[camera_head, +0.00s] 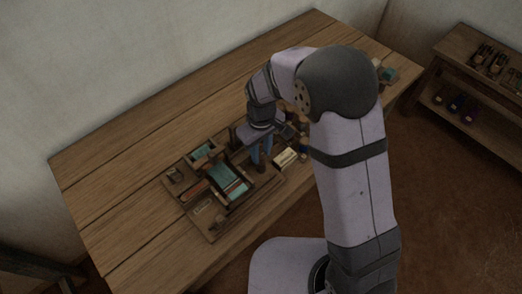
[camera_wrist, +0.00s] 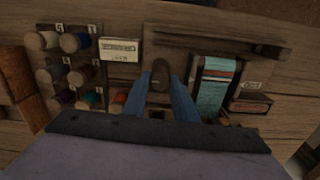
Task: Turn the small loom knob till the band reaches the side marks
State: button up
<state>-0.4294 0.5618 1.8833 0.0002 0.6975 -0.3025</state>
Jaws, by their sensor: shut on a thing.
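The small loom (camera_head: 212,232) stands on the wooden table, with a teal band (camera_head: 228,178) stretched between its dark side bars. In the wrist view the teal band (camera_wrist: 212,95) lies right of my gripper and has a reddish stripe across it near the top. My gripper (camera_head: 261,160) points down at the loom's right side. In the wrist view its blue fingers (camera_wrist: 161,82) are shut on a small dark brown knob (camera_wrist: 160,69), whose rounded top shows between the tips. The side marks are too small and dark to make out.
A rack of several thread spools (camera_wrist: 70,42) and a pale labelled card (camera_wrist: 119,49) lie left of the gripper in the wrist view. A reddish box (camera_wrist: 250,104) sits right of the band. The table's left part (camera_head: 110,180) is clear. A shelf (camera_head: 470,75) stands at right.

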aim_at(261, 154)
jog(key=m, duration=0.4)
jog(key=shift+r+m, duration=0.1)
jog(key=shift+m, duration=0.2)
jog(key=shift+w, duration=0.1)
dwell(0.4)
jog(key=o, duration=1)
jog(key=shift+o, duration=0.2)
jog(key=shift+r+b, duration=0.9)
jog(key=shift+r, duration=2.75)
